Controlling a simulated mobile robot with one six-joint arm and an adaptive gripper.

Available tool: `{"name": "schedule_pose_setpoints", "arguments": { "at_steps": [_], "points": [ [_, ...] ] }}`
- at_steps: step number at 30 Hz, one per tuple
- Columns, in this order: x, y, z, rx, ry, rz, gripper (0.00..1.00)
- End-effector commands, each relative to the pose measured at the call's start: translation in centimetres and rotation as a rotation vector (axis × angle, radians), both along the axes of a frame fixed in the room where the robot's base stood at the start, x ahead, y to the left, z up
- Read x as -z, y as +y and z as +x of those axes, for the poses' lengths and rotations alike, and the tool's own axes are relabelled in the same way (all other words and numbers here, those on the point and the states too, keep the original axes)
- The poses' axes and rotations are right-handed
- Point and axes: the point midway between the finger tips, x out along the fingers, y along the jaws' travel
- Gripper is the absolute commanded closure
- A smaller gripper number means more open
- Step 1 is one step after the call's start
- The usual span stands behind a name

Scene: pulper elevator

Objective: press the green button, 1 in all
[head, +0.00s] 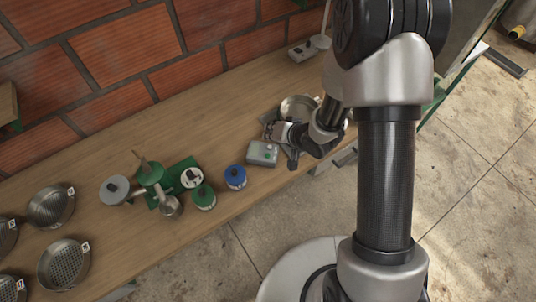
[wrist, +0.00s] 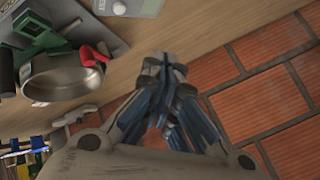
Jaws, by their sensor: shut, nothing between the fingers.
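A small grey box (head: 262,153) sits on the wooden bench in the head view, near the bench's front edge. The green button (head: 267,155) is on its top face. My gripper (head: 269,130) is just behind the box in the head view, above the bench; its height over the bench is hard to judge. In the wrist view my gripper (wrist: 165,68) has its fingers together with nothing between them. I cannot make out the green button in the wrist view.
A blue-topped jar (head: 235,177) and a green jar (head: 203,196) stand left of the box. A green-based grinder (head: 150,175) stands further left, with several metal strainers (head: 50,205) beyond. A metal pan (head: 298,106) is behind my gripper. A brick wall (head: 120,50) backs the bench.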

Motion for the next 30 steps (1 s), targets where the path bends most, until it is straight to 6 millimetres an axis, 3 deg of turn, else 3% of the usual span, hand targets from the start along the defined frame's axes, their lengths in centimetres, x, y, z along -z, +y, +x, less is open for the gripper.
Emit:
{"name": "schedule_pose_setpoints", "arguments": {
  "at_steps": [18,30],
  "points": [
    [7.6,0.0,0.0,0.001,0.002,-0.001,1.0],
    [8.6,0.0,0.0,0.001,0.0,-0.001,1.0]
  ]
}}
